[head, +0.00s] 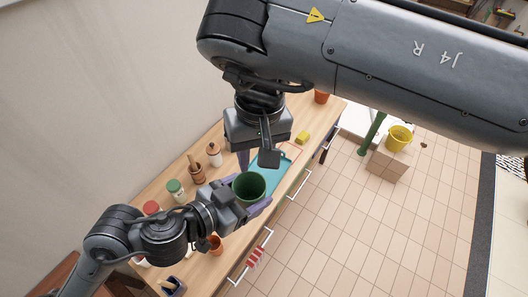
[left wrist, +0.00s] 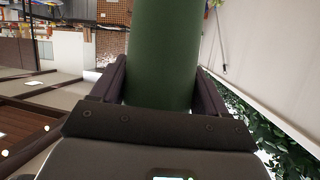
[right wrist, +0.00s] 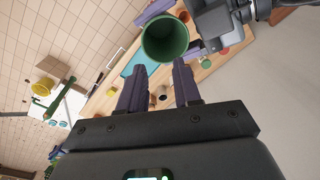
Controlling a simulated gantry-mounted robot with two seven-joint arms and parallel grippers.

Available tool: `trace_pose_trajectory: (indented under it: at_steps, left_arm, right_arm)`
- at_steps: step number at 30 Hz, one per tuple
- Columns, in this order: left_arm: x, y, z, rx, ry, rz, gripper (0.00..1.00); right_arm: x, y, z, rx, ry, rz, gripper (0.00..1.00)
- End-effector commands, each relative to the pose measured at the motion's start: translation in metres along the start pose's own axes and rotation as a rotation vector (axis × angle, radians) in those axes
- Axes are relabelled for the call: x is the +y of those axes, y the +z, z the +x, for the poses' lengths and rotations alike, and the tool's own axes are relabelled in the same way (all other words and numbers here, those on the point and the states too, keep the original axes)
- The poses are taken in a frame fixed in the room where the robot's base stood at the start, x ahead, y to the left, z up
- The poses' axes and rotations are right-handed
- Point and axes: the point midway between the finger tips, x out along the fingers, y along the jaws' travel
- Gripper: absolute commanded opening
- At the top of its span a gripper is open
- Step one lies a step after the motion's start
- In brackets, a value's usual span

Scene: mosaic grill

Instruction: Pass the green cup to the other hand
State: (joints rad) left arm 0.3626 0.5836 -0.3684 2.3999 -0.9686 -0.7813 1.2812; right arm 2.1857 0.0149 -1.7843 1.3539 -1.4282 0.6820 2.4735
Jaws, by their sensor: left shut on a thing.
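The green cup (head: 249,187) is held above the table by my left gripper (head: 243,196), whose purple fingers are on either side of it. In the left wrist view the cup (left wrist: 162,55) fills the space between the two fingers. My right gripper (head: 257,163) points down just above and behind the cup in the head view; one finger is partly hidden there. In the right wrist view its two fingers (right wrist: 160,75) are apart with nothing between them. The cup's open mouth (right wrist: 165,38) shows just beyond the fingertips, apart from them.
A yellow bucket (head: 399,138) stands on a box on the tiled floor.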

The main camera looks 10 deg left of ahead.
Motion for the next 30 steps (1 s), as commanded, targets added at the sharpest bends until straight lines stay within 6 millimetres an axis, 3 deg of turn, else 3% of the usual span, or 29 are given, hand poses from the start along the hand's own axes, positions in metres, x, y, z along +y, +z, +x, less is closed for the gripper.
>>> trace_pose_trajectory:
  at_steps: [8,21,30]
  left_arm:
    - [0.0,0.0,0.0,0.0,0.0,0.0,0.43]
    - [0.0,0.0,0.0,0.0,0.0,0.0,0.43]
    - [0.0,0.0,0.0,0.0,0.0,0.0,0.43]
  right_arm:
    - [0.017,0.008,0.01,-0.016,0.037,0.097,0.33]
    - [0.019,0.009,0.079,-0.017,0.034,0.094,0.33]
    - [0.019,0.009,0.109,-0.014,0.035,0.092,0.33]
